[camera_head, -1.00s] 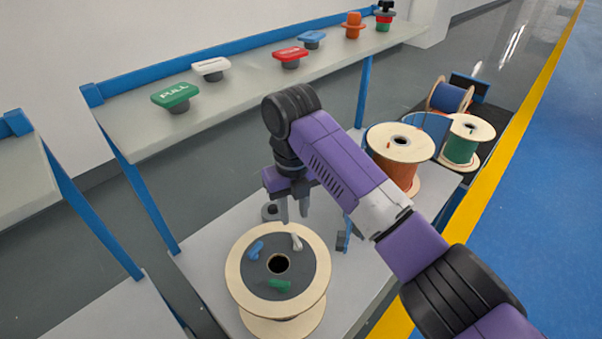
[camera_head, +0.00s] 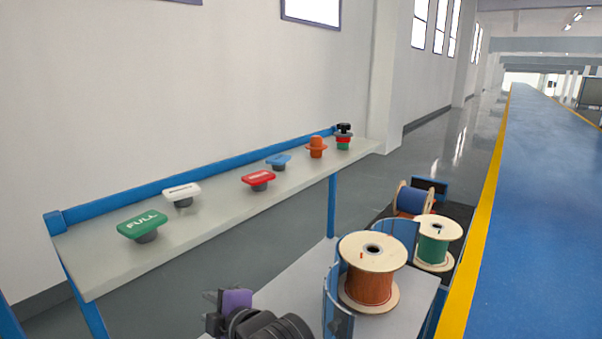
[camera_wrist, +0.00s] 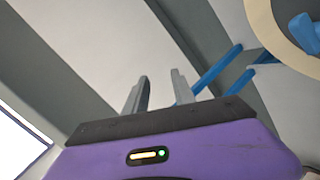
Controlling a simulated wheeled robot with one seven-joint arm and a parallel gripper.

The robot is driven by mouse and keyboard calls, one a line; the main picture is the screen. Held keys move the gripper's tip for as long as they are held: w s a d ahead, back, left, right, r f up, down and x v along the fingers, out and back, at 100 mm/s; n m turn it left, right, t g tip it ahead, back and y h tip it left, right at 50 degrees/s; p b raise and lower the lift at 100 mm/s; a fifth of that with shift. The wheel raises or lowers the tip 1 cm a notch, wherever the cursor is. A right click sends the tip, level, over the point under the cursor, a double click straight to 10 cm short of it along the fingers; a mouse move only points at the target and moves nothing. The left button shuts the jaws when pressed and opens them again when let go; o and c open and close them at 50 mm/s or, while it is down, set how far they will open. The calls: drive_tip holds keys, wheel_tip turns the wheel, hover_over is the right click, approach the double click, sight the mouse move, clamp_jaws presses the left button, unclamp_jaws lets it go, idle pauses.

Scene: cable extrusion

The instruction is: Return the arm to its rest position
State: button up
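My gripper (camera_wrist: 158,92) shows in the wrist view with its two grey fingers apart and nothing between them. In the head view the purple end of my arm (camera_head: 236,300) is low in the picture, in front of the shelf, and my gripper's fingers are small there at its left. In the wrist view, part of a pale spool (camera_wrist: 268,30) with a blue piece (camera_wrist: 303,32) on it shows at the upper right, apart from my gripper.
A shelf (camera_head: 215,222) carries green (camera_head: 142,225), white (camera_head: 182,194) and red (camera_head: 258,179) signs and other small pieces. An orange spool (camera_head: 370,285) and a green spool (camera_head: 434,250) stand at the right. The blue floor lane (camera_head: 530,210) is clear.

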drive_tip(key=s+d+f+m+t+h, duration=0.2)
drive_tip(key=s+d+m+t, duration=0.2)
drive_tip(key=s+d+m, duration=0.7)
drive_tip(key=s+d+f+m+t+h, duration=0.1)
drive_tip(key=s+d+m+t+h, duration=0.3)
drive_tip(key=s+d+m, duration=0.7)
drive_tip(key=s+d+f+g+h, duration=0.1)
drive_tip(key=s+d, duration=0.7)
drive_tip(key=s, duration=0.4)
drive_tip(key=s+d+f+g+h, duration=0.1)
drive_tip(key=s+d+h, duration=0.1)
drive_tip(key=s+d, duration=0.6)
drive_tip(key=s, duration=0.4)
drive_tip(key=shift+s+d+g, duration=0.2)
drive_tip(key=shift+g, duration=0.1)
